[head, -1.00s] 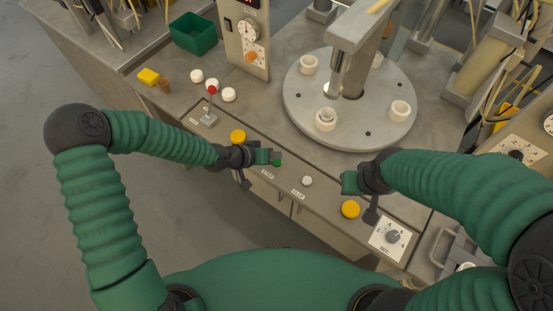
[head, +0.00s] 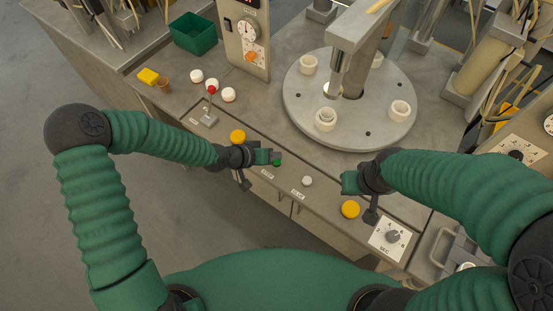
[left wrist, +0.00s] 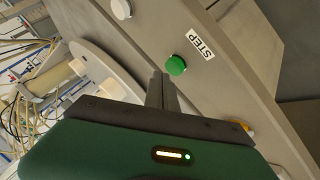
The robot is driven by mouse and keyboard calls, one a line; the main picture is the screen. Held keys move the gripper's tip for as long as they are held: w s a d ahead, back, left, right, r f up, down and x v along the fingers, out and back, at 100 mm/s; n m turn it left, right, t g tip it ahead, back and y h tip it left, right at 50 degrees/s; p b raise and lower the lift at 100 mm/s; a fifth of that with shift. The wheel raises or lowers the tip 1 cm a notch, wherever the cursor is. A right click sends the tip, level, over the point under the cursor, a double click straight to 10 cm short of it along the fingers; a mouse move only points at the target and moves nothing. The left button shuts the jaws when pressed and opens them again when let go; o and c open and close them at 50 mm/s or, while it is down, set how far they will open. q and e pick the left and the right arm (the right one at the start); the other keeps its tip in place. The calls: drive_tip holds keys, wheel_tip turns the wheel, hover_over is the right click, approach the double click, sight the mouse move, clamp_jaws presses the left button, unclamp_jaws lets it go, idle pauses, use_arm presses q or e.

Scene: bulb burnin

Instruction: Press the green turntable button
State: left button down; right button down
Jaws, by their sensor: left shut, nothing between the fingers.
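The green button (head: 278,162) sits on the sloped front panel of the bench, beside a label that reads STEP in the left wrist view. The green button also shows in the left wrist view (left wrist: 175,65). My left gripper (head: 275,156) is shut and empty, with its tips right by the button in the head view. In the left wrist view its fingers (left wrist: 163,82) end just short of the button's image; contact is not clear. The round grey turntable (head: 299,112) carries several white sockets. My right gripper (head: 348,183) is over the panel's right part; its finger gap is not clear.
A white button (head: 307,181) and a yellow button (head: 350,209) lie to the right on the panel. Another yellow button (head: 238,136) is close behind my left wrist. A dial (head: 392,237) is at the right.

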use_arm(q)
drive_tip(key=shift+f, duration=0.3)
drive_tip(key=shift+f+b, duration=0.4)
drive_tip(key=shift+f, duration=0.15)
idle(0.5)
drive_tip(key=shift+r, duration=0.15)
drive_tip(key=shift+s+r+p, duration=0.1)
drive_tip(key=shift+r+p, duration=0.75)
drive_tip(key=shift+p, duration=0.1)
wheel_tip(320, 180, up, 5)
drive_tip(key=p, duration=0.4)
drive_tip(key=shift+p, duration=0.35)
